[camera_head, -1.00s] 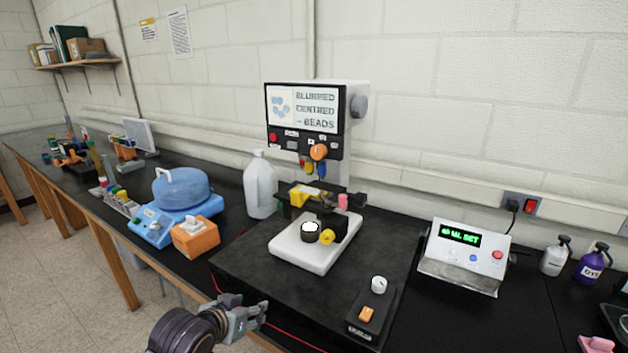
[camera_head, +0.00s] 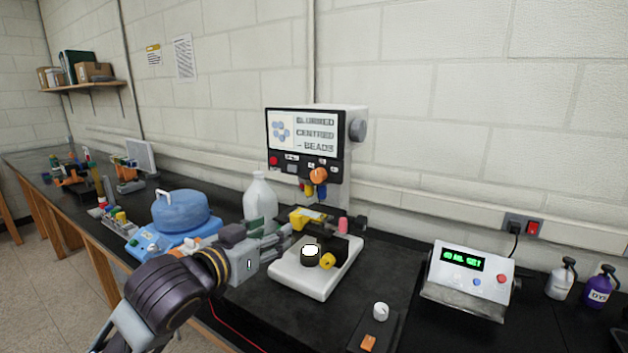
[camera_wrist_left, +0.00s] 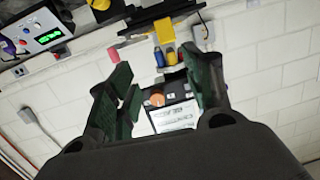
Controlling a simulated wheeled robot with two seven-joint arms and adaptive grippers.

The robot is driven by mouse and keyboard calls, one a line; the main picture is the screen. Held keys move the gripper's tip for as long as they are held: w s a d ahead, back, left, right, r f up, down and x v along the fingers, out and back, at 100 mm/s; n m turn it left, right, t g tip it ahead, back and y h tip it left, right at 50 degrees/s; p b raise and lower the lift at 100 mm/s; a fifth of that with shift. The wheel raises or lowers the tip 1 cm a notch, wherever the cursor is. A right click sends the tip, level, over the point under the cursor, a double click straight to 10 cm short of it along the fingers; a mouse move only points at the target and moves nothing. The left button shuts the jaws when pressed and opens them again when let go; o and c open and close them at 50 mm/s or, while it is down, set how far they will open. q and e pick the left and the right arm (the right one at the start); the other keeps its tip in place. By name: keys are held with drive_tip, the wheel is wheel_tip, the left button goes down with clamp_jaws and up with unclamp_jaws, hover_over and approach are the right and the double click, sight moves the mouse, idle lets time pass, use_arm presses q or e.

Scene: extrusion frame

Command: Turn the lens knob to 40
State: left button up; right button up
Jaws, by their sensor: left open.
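The microscope-like instrument has a screen (camera_head: 303,130) reading "BLURRED CENTRED - BEADS". An orange knob (camera_head: 318,175) sits below the screen, and a grey round knob (camera_head: 357,130) is on its right side. A white knob (camera_head: 380,311) is on a black box at the front. I cannot read which is the lens knob or any setting. My left gripper (camera_head: 284,238) is open and empty, left of the white stage and in front of the white jug. In the left wrist view the open fingers (camera_wrist_left: 155,85) frame the orange knob (camera_wrist_left: 157,99) at a distance, not touching. My right gripper is out of view.
A white jug (camera_head: 261,200) and blue-lidded device (camera_head: 180,208) stand left. A display box (camera_head: 465,280) and bottles (camera_head: 560,280) stand right. Bare black bench lies before the stage.

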use_arm(q)
drive_tip(key=m+t+h, duration=0.1)
drive_tip(key=m+h, duration=0.1)
approach(315, 178)
drive_tip(key=v, duration=0.5)
drive_tip(key=shift+w+d, duration=0.15)
drive_tip(key=shift+w, duration=0.05)
drive_tip(key=shift+w, duration=0.1)
drive_tip(key=p+x, duration=0.1)
drive_tip(key=x, duration=1.1)
drive_tip(key=shift+r+p, duration=0.1)
drive_tip(key=shift+p, duration=0.3)
drive_tip(key=shift+w+d, duration=0.45)
drive_tip(key=shift+w, duration=0.2)
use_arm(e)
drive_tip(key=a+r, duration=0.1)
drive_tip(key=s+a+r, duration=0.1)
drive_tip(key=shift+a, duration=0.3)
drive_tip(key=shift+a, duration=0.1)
use_arm(q)
drive_tip(key=shift+c, duration=0.2)
